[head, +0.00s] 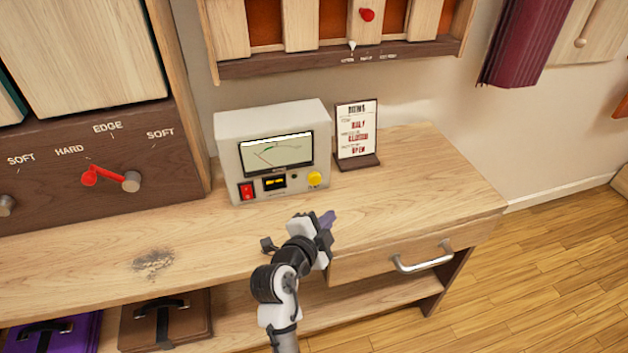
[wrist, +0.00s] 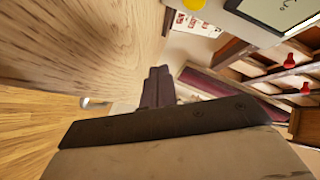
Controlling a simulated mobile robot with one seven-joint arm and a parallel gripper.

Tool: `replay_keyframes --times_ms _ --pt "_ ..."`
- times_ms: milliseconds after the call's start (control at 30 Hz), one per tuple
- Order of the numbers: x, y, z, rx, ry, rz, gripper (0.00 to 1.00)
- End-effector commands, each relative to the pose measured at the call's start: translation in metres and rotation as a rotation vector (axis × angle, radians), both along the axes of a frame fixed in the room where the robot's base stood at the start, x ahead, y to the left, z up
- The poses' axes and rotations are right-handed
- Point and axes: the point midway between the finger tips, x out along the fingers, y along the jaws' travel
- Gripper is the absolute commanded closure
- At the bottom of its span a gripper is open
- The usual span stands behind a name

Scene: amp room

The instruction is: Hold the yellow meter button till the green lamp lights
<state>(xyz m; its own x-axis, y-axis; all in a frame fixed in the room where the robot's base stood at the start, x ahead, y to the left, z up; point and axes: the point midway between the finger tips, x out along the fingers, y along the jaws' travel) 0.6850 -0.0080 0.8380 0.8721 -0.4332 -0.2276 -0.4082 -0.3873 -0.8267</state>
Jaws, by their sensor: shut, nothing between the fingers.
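The meter box (head: 229,140) is a pale case with a dial (head: 277,154) on its front and stands on the wooden bench. Its round yellow button (head: 315,179) is at the lower right of the front; it also shows at the top edge of the wrist view (wrist: 194,4). A small dark round spot (head: 294,176) sits left of the button; I cannot tell whether it is the lamp. No lit green lamp shows. My gripper (head: 329,219) is shut and empty, in front of the box and apart from the button. Its fingers (wrist: 158,86) show in the wrist view.
A red switch (head: 246,191) and a small lit display (head: 274,183) are left of the button. A printed card on a stand (head: 357,130) is right of the box. The bench top (head: 430,175) is clear to the right, above a drawer with a metal handle (head: 424,264).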

Motion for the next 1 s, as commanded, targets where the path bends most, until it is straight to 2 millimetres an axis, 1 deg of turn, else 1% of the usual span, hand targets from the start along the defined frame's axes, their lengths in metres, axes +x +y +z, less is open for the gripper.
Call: replay_keyframes --times_ms 167,267,600,700,833,1000 --pt "0.004 0.002 0.001 -0.001 0.000 0.002 1.00" --pt "0.013 0.005 0.002 -0.001 -0.001 0.002 1.00" --pt "0.058 0.019 0.003 -0.001 -0.002 0.003 1.00" --pt "0.069 0.023 -0.001 -0.001 -0.003 0.002 1.00" --pt "0.079 0.026 0.000 -0.001 -0.003 0.003 1.00" --pt "0.084 0.028 0.000 -0.001 -0.001 0.002 1.00"
